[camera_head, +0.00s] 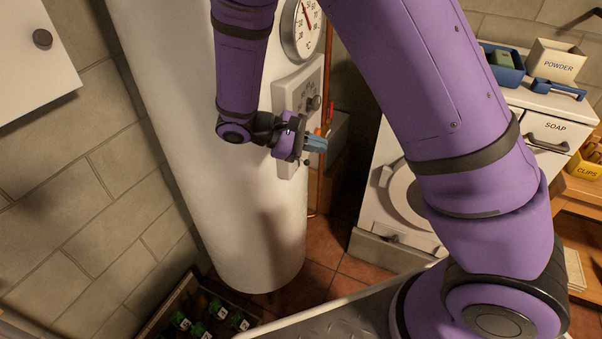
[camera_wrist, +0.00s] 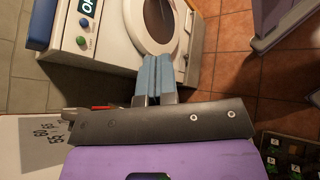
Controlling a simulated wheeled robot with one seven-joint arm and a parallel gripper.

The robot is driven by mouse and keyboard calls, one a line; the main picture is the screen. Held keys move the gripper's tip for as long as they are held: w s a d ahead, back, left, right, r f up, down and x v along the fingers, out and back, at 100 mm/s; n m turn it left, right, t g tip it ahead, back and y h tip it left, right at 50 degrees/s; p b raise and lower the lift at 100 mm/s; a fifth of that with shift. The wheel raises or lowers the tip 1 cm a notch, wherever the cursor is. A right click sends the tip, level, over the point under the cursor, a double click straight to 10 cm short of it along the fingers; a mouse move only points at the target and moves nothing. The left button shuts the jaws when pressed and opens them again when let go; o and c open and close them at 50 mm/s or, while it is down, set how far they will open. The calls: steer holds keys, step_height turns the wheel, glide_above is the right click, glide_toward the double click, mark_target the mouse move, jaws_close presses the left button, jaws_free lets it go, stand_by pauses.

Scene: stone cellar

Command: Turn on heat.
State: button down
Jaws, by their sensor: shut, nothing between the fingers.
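A tall white boiler (camera_head: 225,190) stands in the middle of the head view. On it are a round temperature gauge (camera_head: 303,28) and a grey control panel (camera_head: 285,103) with a round dark knob (camera_head: 313,103). My gripper (camera_head: 322,146) is at the panel's lower right in the head view, below the knob. Its blue fingers (camera_wrist: 153,78) are together and empty. I cannot tell whether it touches the panel. My wrist hides part of the panel.
A white washing machine (camera_head: 385,190) stands to the right, also in the wrist view (camera_wrist: 105,62). A powder box (camera_head: 555,63) and blue tray (camera_head: 500,75) sit above. A bottle crate (camera_head: 165,318) is on the floor. A white cabinet (camera_head: 30,70) is at upper left.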

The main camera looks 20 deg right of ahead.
steer(key=w+a+f+n+t+h, duration=0.1)
steer(key=a+f+n+t+h, duration=0.2)
steer(key=f, duration=0.3)
steer(key=w+a+f+n+t+h, duration=0.1)
steer(key=a+f+n+t+h, duration=0.15)
steer(key=f+h, duration=0.2)
steer(key=n+t, duration=0.9)
steer(key=t, duration=0.4)
glide_toward(302, 159)
steer(key=s+v, duration=0.1)
steer(key=v, duration=0.6)
steer(key=shift+d+f+y, duration=0.2)
steer(key=shift+d+y, duration=0.05)
steer(key=shift+y, duration=0.1)
steer(key=shift+s+m, duration=0.15)
steer(key=shift+m, duration=0.1)
steer(key=shift+d, duration=0.1)
steer(key=x, duration=1.4)
